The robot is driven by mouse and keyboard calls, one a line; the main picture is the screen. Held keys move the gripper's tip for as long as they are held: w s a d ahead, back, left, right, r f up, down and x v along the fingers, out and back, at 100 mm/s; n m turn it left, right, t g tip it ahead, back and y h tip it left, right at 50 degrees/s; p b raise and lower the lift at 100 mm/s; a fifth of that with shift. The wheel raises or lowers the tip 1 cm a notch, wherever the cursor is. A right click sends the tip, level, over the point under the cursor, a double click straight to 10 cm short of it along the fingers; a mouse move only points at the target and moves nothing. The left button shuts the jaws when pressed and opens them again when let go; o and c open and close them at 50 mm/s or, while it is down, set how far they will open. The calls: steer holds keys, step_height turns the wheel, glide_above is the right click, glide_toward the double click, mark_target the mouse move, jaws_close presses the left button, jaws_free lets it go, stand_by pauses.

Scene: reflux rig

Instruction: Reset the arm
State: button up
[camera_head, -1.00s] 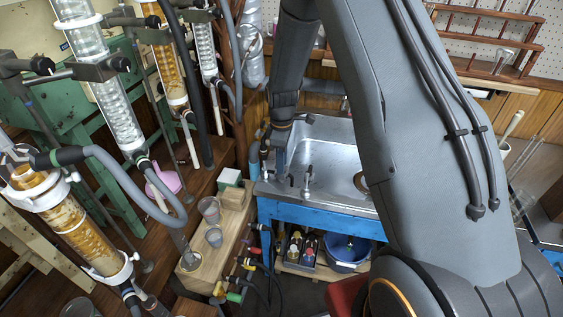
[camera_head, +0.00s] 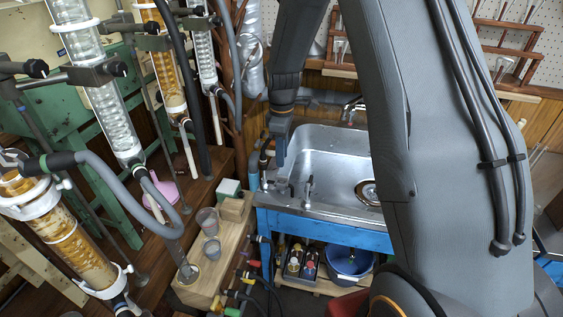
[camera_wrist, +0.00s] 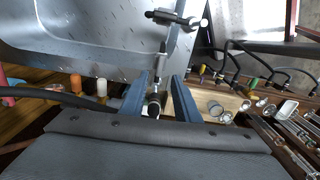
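My gripper (camera_head: 279,158) hangs in the head view over the left end of the metal sink (camera_head: 322,150), fingers pointing down. In the wrist view my gripper (camera_wrist: 160,80) has two blue-grey fingers apart, with nothing clearly held between them. A small tap fitting (camera_wrist: 155,98) shows in the gap, beyond or between the fingers; I cannot tell how near it is. My arm comes down from the top of the head view and hides the sink's right side.
Glass condenser columns (camera_head: 100,105) and hoses stand on the left. A wooden block (camera_head: 215,255) with beakers lies left of the sink's blue frame (camera_head: 330,232). A blue bucket (camera_head: 349,263) sits below. A tap (camera_head: 309,188) stands on the sink's front edge.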

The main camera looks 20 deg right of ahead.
steer(key=shift+r, duration=0.1)
stand_by(0.3)
steer(key=s+r+m, duration=0.2)
steer(key=s+m, duration=0.2)
steer(key=s, duration=0.4)
steer(key=s+r+m, duration=0.3)
steer(key=s+m, duration=0.1)
steer(key=s, duration=0.4)
steer(key=s+r+m+t, duration=0.1)
steer(key=s+r+m, duration=0.2)
steer(key=s, duration=0.6)
steer(key=shift+m, duration=0.8)
